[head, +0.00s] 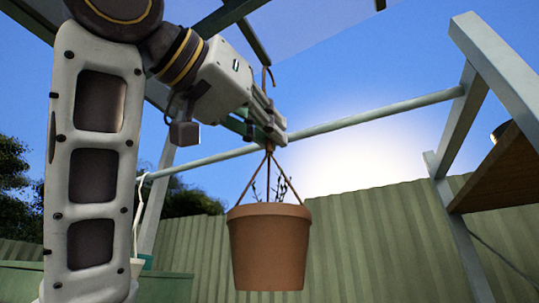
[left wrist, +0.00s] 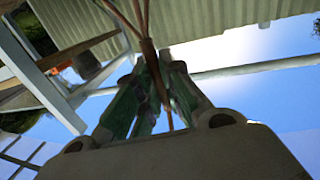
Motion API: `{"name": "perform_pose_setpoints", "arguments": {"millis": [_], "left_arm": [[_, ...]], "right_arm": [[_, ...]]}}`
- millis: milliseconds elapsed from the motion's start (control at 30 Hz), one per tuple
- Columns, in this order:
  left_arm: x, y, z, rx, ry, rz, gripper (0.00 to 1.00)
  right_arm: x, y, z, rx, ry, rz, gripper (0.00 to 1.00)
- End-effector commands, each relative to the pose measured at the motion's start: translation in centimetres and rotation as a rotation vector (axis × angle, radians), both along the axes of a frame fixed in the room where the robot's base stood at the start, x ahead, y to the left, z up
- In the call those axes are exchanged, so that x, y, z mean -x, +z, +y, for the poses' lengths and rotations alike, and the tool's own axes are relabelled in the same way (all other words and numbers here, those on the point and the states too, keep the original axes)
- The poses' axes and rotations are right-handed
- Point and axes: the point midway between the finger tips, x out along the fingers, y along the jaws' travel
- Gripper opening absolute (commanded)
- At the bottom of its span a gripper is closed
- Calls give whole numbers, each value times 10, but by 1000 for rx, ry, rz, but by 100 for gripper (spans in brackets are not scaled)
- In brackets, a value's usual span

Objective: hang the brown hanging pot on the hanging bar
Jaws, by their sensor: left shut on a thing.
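The brown hanging pot (head: 269,250) hangs upright in the air below my left gripper (head: 272,128), its cords meeting just under the fingers. My left gripper is shut on the pot's hanger (head: 268,147); the hanger's thin upper end (head: 267,78) rises above the fingers. In the left wrist view the fingers (left wrist: 152,88) close around the brown hanger (left wrist: 142,28). The pale hanging bar (head: 375,116) runs across the head view and passes behind the gripper; the depth between them is hard to tell. The bar also shows in the left wrist view (left wrist: 255,68). My right gripper is out of view.
A white hanger (head: 139,205) hangs near the bar's left end, with a pale pot (head: 137,266) low, partly behind my arm. Frame posts (head: 462,125) and a wooden shelf (head: 500,172) stand at right. A green fence (head: 385,235) is behind. The bar's right stretch looks clear.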

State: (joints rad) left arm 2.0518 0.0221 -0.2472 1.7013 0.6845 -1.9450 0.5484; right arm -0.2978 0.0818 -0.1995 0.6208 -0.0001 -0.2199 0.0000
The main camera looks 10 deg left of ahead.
Motion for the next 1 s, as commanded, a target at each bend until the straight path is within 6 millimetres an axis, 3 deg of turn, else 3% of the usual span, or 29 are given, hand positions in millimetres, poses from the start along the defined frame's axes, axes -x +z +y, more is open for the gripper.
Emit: {"name": "perform_pose_setpoints", "arguments": {"millis": [667,1000], "left_arm": [[-1,1,0,1,0,-2,0],[-11,1,-3,1,0,0,0]], "right_arm": [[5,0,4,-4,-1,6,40],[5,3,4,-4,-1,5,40]]}}
